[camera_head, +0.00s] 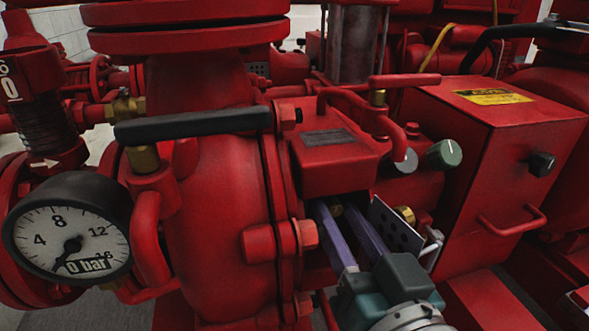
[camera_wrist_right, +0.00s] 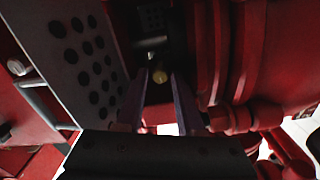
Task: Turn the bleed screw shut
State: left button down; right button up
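My right gripper (camera_head: 336,206) reaches in under a red box on the pump. Its two long purple fingers are apart, with a clear gap between them. A small brass piece (camera_head: 337,211), which looks like the bleed screw, shows in the gap near the fingertips. In the right wrist view, the brass screw (camera_wrist_right: 160,76) lies straight ahead between the fingertips (camera_wrist_right: 162,82), in shadow. I see no finger closed on it; whether its head is fully between the tips I cannot tell. My left gripper is not in view.
A perforated plate (camera_head: 397,224) stands close right of the fingers; it also shows in the wrist view (camera_wrist_right: 85,55). A brass fitting (camera_head: 405,215) is beside it. The red pump casing (camera_head: 215,210) is close left. A gauge (camera_head: 68,228) and black-handled lever (camera_head: 195,125) are further left.

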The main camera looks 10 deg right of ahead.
jog(key=shift+s, duration=0.1)
jog(key=shift+s+r+p, duration=0.1)
jog(key=shift+s+p, duration=0.25)
jog(key=shift+p, duration=0.05)
jog(key=s+p, duration=0.3)
jog(key=s, duration=0.6)
jog(key=shift+d, duration=0.15)
jog(key=shift+p, duration=0.3)
